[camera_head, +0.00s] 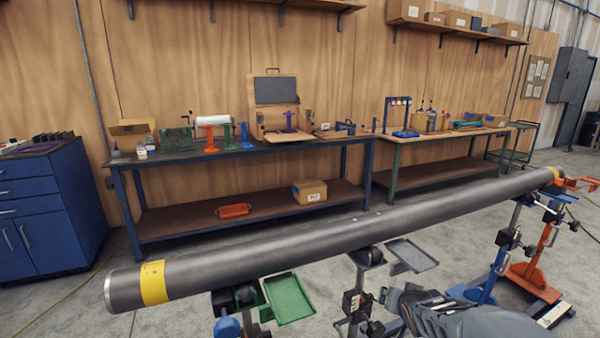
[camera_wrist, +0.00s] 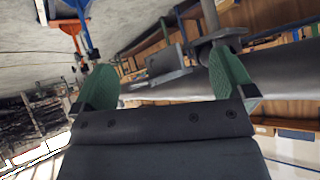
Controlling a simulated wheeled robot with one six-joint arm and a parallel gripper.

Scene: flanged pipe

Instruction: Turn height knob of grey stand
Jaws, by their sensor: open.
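The grey stand (camera_head: 354,301) stands under the middle of the long pipe (camera_head: 330,238), its roller head (camera_head: 367,257) just below the pipe. A grey tray (camera_head: 412,255) sits beside it. Dark knob-like parts show on its post, but I cannot tell which is the height knob. My gripper (camera_head: 396,301) is just right of the post, partly hidden by my own arm. In the wrist view my gripper (camera_wrist: 163,64) is open, its two green pads wide apart. Grey metal parts, seemingly of the stand (camera_wrist: 166,64), show beyond and between the pads. I see no contact.
A stand with a green tray (camera_head: 288,298) is at the left. A blue stand (camera_head: 499,262) and an orange stand (camera_head: 545,250) are at the right. The pipe stretches overhead across them. Workbenches (camera_head: 260,150) line the wall behind, with floor between.

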